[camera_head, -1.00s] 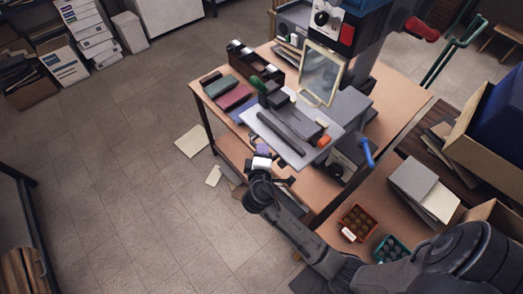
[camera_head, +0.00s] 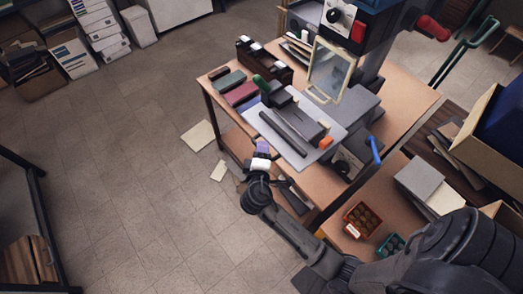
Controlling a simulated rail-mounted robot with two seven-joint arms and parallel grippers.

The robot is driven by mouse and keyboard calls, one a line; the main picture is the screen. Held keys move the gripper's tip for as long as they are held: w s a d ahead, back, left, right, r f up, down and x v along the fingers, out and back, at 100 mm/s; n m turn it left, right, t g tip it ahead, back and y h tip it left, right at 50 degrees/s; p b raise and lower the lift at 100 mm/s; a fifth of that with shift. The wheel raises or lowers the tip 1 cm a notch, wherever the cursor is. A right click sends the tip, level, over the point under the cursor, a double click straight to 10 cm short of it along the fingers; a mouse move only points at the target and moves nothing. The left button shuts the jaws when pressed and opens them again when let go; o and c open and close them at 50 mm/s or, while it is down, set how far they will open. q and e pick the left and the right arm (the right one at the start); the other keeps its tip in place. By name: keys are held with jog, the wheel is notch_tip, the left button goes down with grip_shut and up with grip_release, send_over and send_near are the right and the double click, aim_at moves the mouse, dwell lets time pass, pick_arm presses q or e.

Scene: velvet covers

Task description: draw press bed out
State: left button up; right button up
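The press stands on the wooden table, with a blue and black head (camera_head: 352,22) above and a flat grey bed (camera_head: 283,143) below. A dark bar (camera_head: 283,131) and a dark block with an orange end lie on the bed. A clear framed guard (camera_head: 330,70) stands behind it. My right gripper (camera_head: 262,150) is at the bed's near left edge, its white and purple parts close to the edge. Its fingers are too small to read, and I cannot tell whether it touches the bed. My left gripper is out of view.
Coloured velvet pieces (camera_head: 241,94) lie left of the press, by a dark rack (camera_head: 264,62). A red crate (camera_head: 362,219) and a teal crate (camera_head: 391,246) stand at lower right. Loose sheets (camera_head: 198,136) lie on the floor. The floor at left is open.

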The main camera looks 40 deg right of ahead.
jog(key=shift+d, duration=0.15)
jog(key=v, duration=1.2)
jog(key=shift+w, duration=0.15)
dwell(0.4)
